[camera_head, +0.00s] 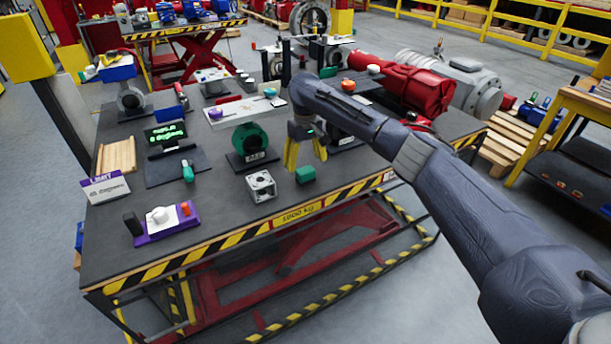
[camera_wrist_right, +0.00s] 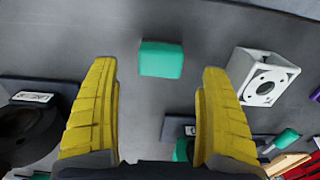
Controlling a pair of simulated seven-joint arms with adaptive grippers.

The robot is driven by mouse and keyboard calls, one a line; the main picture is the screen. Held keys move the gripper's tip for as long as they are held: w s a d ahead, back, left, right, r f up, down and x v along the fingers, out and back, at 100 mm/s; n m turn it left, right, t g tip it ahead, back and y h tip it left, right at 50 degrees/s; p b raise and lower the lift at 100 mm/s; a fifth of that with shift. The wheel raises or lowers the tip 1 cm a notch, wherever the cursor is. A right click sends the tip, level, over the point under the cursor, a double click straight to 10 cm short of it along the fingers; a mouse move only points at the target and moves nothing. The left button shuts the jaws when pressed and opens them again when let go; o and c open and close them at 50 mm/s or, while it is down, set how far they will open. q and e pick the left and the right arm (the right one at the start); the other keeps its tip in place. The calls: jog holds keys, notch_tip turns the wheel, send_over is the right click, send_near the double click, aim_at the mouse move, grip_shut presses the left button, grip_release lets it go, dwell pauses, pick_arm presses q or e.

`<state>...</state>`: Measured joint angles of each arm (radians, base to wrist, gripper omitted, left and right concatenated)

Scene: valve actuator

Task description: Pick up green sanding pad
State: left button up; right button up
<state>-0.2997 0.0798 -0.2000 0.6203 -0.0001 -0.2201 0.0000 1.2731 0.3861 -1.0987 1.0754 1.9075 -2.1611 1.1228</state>
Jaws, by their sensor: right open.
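The green sanding pad (camera_head: 305,174) is a small green block lying on the dark table top near its front edge. In the right wrist view the pad (camera_wrist_right: 161,59) lies ahead of the fingertips, centred between them and apart from both. My right gripper (camera_head: 305,160) has yellow fingers and is just above and behind the pad in the head view. In the right wrist view the right gripper (camera_wrist_right: 158,80) is open and empty, its two fingers wide apart. My left gripper is not in view.
A metal housing block (camera_head: 261,186) stands left of the pad; it also shows in the wrist view (camera_wrist_right: 263,77). A green ring-shaped valve part (camera_head: 250,140) stands behind it. The table's striped front edge (camera_head: 285,219) is close to the pad.

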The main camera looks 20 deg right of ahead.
aim_at(305, 169)
jog(key=shift+s+f, duration=0.15)
jog(key=shift+f, duration=2.75)
jog(key=c, duration=1.3)
jog(key=shift+r, duration=0.1)
jog(key=shift+c, duration=0.2)
notch_tip(305, 169, up, 20)
jog(key=o, duration=0.6)
jog(key=c, duration=0.5)
